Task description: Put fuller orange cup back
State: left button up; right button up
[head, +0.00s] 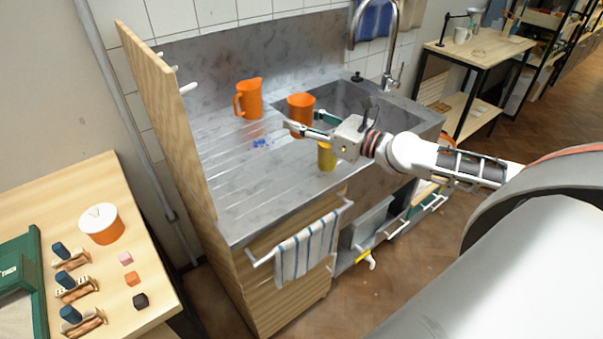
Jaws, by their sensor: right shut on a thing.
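My right gripper (306,122) reaches in from the right over the sink unit. Its fingers are shut on an orange cup (300,104), one finger on the near side and one on the far side. The cup is upright at the left edge of the sink basin; I cannot tell whether its base touches the counter. The cup's contents cannot be made out. An orange jug with a handle (250,99) stands on the metal drainboard (225,160), left of the cup. A yellow cup (326,157) stands nearer the front, below the gripper. My left gripper is not in view.
A blue item (261,143) lies on the drainboard. A wooden side panel (165,110) bounds the left, and a tall tap (392,40) rises behind the basin. A striped towel (307,248) hangs in front. The drainboard's front left is clear.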

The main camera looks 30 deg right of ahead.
notch_tip(320, 180, down, 12)
jog(key=b, duration=0.2)
jog(key=shift+b, duration=0.35)
jog(key=shift+f, duration=0.4)
notch_tip(320, 180, down, 4)
jog(key=shift+r+b, duration=0.15)
jog(key=shift+b, duration=0.35)
jog(key=shift+f, duration=0.2)
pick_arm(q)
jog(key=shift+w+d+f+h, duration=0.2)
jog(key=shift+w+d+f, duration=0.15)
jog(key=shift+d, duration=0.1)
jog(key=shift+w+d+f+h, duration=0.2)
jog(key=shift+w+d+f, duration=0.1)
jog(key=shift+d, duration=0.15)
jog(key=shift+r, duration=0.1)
